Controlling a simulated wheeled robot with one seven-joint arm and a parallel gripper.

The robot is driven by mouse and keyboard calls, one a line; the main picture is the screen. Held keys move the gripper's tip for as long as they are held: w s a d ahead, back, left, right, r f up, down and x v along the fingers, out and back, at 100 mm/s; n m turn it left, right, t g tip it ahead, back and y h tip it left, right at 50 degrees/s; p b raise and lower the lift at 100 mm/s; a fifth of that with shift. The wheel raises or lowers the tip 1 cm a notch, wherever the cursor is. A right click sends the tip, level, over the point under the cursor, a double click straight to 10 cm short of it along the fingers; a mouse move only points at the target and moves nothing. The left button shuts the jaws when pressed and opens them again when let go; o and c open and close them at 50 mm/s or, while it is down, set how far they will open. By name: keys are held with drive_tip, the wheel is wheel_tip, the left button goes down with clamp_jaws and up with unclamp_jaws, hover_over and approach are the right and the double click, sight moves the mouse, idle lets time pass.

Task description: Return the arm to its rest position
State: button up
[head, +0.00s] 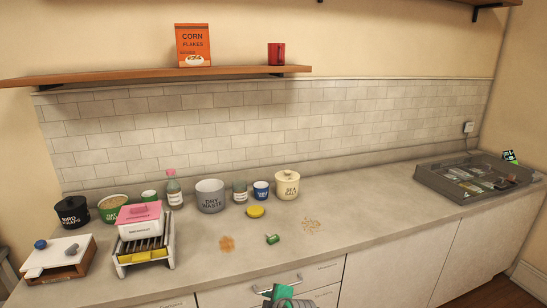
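The end of my arm, with my gripper (281,292), shows at the bottom edge of the head view, low in front of the counter's drawers. Green and grey parts of it are visible; its fingers are too small and cut off to tell open from shut. I cannot tell whether it holds anything. It is apart from the things on the counter (340,215). Most of the arm is out of view.
A small green item (272,239) lies near the counter's front, by brown stains. A yellow lid (255,211), jars and the dry waste pot (210,196) stand behind. A rack (145,255) is left; a grey tray (440,184) is right. A shelf (150,75) hangs above.

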drive_tip(key=s+a+f+m+t+h, duration=0.1)
drive_tip(key=s+a+f+m+t, duration=0.1)
drive_tip(key=s+f+m, duration=0.7)
drive_tip(key=s+f+m+t+h, duration=0.1)
drive_tip(key=s+f, duration=0.2)
drive_tip(key=s, duration=0.5)
drive_tip(key=s+f+m+t+h, duration=0.1)
drive_tip(key=s+f, duration=0.1)
drive_tip(key=s, duration=0.5)
drive_tip(key=s+d+r+m+t, duration=0.1)
drive_tip(key=s+r, duration=0.3)
drive_tip(key=s, duration=0.4)
drive_tip(key=s+d+r+m+t+h, duration=0.1)
drive_tip(key=s+d+r+m, duration=0.1)
drive_tip(key=s+r, duration=0.3)
drive_tip(key=s+d+r+m+t, duration=0.1)
drive_tip(key=s+r+m, duration=0.2)
drive_tip(key=s, duration=1)
wheel_tip(320, 180, up, 2)
drive_tip(key=shift+s+d+r, duration=0.15)
drive_tip(key=shift+d+r, duration=0.1)
